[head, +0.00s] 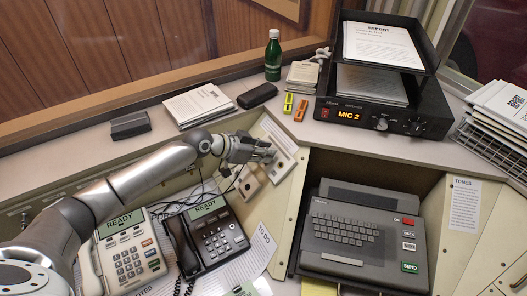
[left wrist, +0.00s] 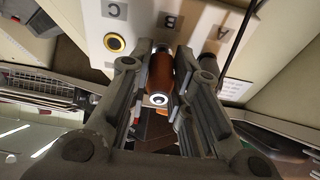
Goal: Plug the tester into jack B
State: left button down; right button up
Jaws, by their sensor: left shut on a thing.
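My left gripper (head: 266,154) is at the slanted console panel in the head view. In the left wrist view its fingers (left wrist: 160,92) are shut on the tester (left wrist: 161,77), an orange-brown cylinder with a bright ring at its near end. The white jack plate (left wrist: 145,14) has the letters C, B and A. The tester lines up with the letter B; its far end meets the plate's edge in the picture, and I cannot tell whether it is in the jack. Jack B is hidden. Jack C (left wrist: 114,41) shows a yellow ring. Jack A is partly behind a finger.
Two desk phones (head: 128,252) (head: 219,238) stand below my left arm. A keyboard terminal (head: 364,230) sits in the recess at right. A black MIC 2 unit (head: 370,117), a green bottle (head: 273,56) and papers (head: 197,104) are on the ledge. A thin dark cable (left wrist: 240,38) passes near A.

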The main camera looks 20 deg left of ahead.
pick_arm(q)
jog(key=shift+w+d+f+b, duration=0.25)
jog(key=shift+f+b, duration=0.15)
jog(key=shift+b, duration=0.15)
dwell(0.9)
jog(key=c, duration=1.3)
grip_release()
jog(key=shift+o, duration=0.2)
jog(key=o, duration=0.5)
jog(key=shift+d, duration=0.1)
jog(key=shift+r, duration=0.1)
